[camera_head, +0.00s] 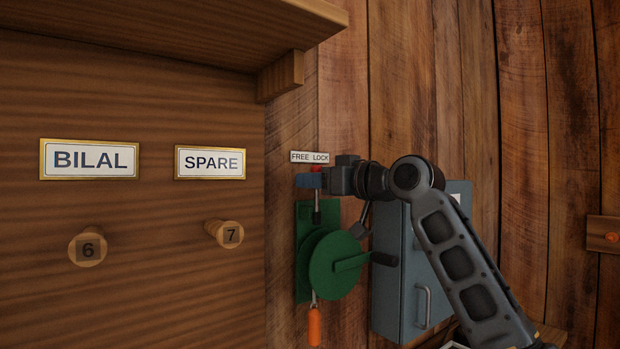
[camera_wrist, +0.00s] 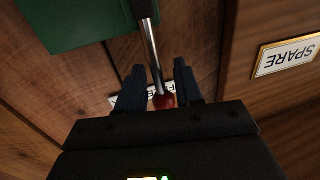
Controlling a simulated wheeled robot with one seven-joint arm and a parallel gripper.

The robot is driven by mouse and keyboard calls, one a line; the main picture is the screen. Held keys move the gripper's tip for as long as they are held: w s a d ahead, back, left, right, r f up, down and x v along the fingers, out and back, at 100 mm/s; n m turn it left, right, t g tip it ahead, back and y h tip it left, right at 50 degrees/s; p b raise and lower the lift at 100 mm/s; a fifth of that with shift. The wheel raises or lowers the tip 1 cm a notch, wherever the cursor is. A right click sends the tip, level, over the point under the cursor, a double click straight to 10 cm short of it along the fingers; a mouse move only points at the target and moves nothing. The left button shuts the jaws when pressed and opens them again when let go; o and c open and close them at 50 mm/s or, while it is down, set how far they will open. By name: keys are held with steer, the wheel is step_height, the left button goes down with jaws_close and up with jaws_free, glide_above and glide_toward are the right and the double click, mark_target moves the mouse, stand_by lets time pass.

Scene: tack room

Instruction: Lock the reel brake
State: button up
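The green reel (camera_head: 335,265) is mounted on the plank wall in the head view, with a crank at its right side. Its brake lever is a metal rod (camera_wrist: 151,45) ending in a red knob (camera_wrist: 163,101). The knob also shows at the top of the reel in the head view (camera_head: 316,168), below the "FREE LOCK" label (camera_head: 310,157). The lever stands roughly upright. My gripper (camera_wrist: 158,82) is at the knob, its two dark fingers apart on either side of the lever. I see gaps beside the rod; contact at the knob is unclear.
A grey wall box (camera_head: 400,270) stands right of the reel, behind my arm. On the left is a wooden panel with pegs 6 (camera_head: 88,248) and 7 (camera_head: 230,234) under a shelf (camera_head: 200,25). An orange handle (camera_head: 314,326) hangs below the reel.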

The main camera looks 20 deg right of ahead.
steer(key=shift+w+a, duration=0.35)
steer(key=shift+w, duration=0.3)
jaws_close()
steer(key=shift+r, duration=0.1)
